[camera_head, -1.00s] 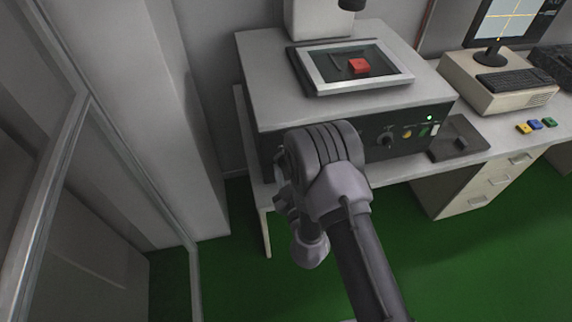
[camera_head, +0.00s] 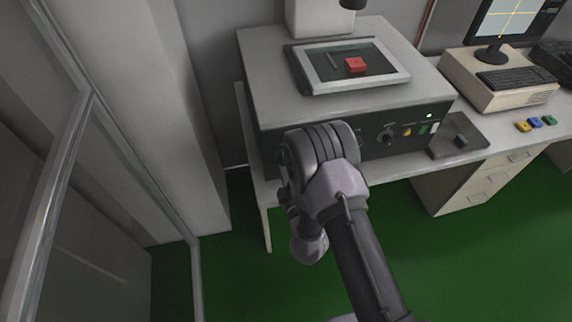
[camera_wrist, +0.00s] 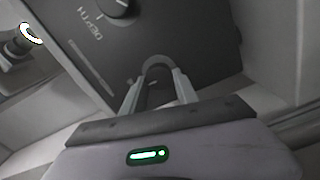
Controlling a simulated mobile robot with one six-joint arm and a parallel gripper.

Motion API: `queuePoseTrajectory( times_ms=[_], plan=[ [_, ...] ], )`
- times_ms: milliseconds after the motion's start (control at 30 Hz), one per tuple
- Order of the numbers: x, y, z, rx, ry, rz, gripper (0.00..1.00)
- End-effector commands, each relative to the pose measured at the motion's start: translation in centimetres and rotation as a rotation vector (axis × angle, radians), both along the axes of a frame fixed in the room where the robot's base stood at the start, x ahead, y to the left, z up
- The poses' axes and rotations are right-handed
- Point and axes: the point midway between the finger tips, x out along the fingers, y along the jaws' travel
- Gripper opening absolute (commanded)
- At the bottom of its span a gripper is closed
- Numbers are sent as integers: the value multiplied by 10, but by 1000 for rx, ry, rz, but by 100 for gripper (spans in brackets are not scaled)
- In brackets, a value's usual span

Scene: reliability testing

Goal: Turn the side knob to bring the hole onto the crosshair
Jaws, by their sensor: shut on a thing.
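In the wrist view, my gripper (camera_wrist: 158,92) has its two pale fingers closed about a dark rounded knob (camera_wrist: 158,66) on the dark machine face. The head view hides this grip behind my arm. The machine (camera_head: 285,110) is a grey-topped box with a dark front. On top, a pale-framed stage (camera_head: 355,88) carries a red block (camera_head: 355,64). The monitor (camera_head: 510,22) at the upper right shows yellow crosshair lines on a pale picture. I cannot make out the hole in either view.
A front knob (camera_head: 387,137) and several coloured buttons are on the machine front. The wrist view shows another knob (camera_wrist: 118,7) by a "DEPTH" label. A glass partition (camera_head: 75,150) stands left. Green floor (camera_head: 460,265) is clear.

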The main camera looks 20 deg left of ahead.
Motion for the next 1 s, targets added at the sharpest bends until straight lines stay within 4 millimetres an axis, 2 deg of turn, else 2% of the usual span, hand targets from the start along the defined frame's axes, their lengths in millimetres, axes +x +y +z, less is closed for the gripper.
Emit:
queuePoseTrajectory(
  times_ms=[600,633,733,1000],
  plan=[
    [1,0,1,-31,-24,-1,0],
    [1,0,1,-31,-24,-1,38],
    [1,0,1,-32,-23,-1,57],
    [0,0,0,-33,-21,0,57]
  ],
)
